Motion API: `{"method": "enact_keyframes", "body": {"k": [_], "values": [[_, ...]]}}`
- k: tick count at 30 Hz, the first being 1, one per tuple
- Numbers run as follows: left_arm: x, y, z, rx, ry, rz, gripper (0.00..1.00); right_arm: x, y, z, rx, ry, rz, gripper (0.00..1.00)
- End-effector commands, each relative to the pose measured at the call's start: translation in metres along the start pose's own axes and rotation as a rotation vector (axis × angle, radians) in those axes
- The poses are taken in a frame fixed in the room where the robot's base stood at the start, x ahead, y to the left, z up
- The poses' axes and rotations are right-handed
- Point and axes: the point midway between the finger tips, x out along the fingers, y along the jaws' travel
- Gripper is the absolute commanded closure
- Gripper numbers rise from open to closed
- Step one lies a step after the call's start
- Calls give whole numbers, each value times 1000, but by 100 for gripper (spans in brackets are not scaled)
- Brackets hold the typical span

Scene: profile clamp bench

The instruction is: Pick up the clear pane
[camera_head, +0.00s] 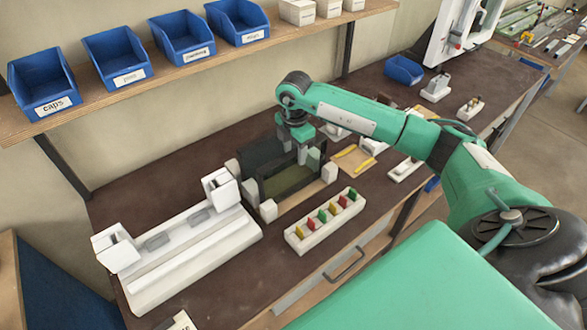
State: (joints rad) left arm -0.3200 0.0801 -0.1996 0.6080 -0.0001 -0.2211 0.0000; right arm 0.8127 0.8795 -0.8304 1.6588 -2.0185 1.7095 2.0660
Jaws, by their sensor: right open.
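Dark, see-through upright panes stand in a rack with pale corner blocks (268,210) near the middle of the bench. The front pane (288,182) looks greenish, and a darker pane (258,154) stands behind it. I cannot tell for sure which one is the clear pane. My right gripper (297,150) points down at the top edge of the panes, with its jaws open. The fingertips overlap the panes in this view, so I cannot tell whether they touch. My left gripper is not in view.
A long white clamp fixture (190,255) lies left of the rack. A white block with several coloured tabs (325,220) stands in front. Blue bins (117,57) line the shelf above. A wooden tray with yellow strips (352,158) and small fixtures lie to the right.

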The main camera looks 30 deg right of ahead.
Motion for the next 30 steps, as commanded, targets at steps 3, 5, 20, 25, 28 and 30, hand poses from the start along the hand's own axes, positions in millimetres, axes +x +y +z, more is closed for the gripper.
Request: {"method": "enact_keyframes", "body": {"k": [3, 5, 20, 25, 28, 30], "values": [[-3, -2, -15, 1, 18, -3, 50, 7, 0, 0, -1, 1, -1, 53], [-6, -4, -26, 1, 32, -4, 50, 9, 0, -1, -1, 1, -1, 53], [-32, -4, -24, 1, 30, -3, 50, 59, 0, -1, -1, 1, 0, 53], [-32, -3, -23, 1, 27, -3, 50, 59, 0, -1, -1, 1, 1, 53], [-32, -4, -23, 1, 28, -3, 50, 59, 0, -1, -1, 1, 1, 72], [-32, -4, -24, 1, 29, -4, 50, 59, 0, -1, -1, 1, 1, 86]]}}
